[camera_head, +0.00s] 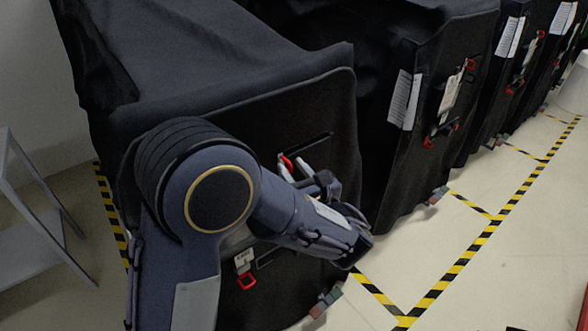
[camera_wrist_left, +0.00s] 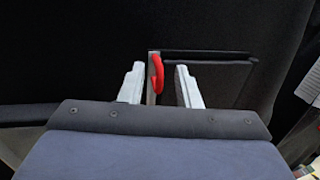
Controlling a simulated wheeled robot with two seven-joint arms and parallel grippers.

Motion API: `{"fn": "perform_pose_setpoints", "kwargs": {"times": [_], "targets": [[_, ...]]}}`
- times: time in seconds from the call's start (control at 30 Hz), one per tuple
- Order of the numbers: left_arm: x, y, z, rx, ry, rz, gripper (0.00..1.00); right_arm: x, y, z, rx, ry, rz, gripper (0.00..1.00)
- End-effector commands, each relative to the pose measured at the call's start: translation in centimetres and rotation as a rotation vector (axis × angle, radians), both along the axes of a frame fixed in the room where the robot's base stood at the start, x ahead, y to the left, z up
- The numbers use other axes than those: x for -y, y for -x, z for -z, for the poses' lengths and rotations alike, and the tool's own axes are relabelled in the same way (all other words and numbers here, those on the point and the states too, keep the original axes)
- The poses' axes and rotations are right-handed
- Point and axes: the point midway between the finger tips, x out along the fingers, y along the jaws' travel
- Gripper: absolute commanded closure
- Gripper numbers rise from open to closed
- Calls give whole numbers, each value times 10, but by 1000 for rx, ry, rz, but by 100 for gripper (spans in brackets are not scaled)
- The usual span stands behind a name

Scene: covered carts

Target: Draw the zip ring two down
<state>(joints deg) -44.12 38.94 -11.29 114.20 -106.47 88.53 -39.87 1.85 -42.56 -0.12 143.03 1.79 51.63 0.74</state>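A red zip ring (camera_head: 286,163) sits at the upper left of a slot on the front of the nearest black-covered cart (camera_head: 330,110). It also shows in the left wrist view (camera_wrist_left: 157,74), upright between the two pale fingers. My left gripper (camera_head: 294,167) is at this ring with its fingers apart on either side; gaps show between ring and fingers, so it is open. A second red ring (camera_head: 246,281) hangs from a white tag (camera_head: 243,261) lower on the same cart, left of my forearm. My arm hides the middle of the cart front. My right gripper is not in view.
More covered carts (camera_head: 440,60) with papers, tags and red rings stand in a row to the right. A grey metal rack (camera_head: 30,245) stands at left.

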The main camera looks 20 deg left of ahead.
Motion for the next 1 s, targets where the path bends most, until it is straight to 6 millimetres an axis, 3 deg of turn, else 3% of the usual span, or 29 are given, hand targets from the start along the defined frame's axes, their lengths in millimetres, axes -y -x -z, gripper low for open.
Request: {"fn": "perform_pose_setpoints", "kwargs": {"times": [0.13,0.37,0.7,0.83,1.0], "targets": [[0,0,0,0,0,0,70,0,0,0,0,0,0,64],[0,0,0,0,0,0,100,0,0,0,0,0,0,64],[0,0,3,-1,-1,0,100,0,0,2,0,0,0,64],[0,0,27,-3,-2,0,100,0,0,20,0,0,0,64],[1,1,81,-6,-4,1,100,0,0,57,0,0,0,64]]}}
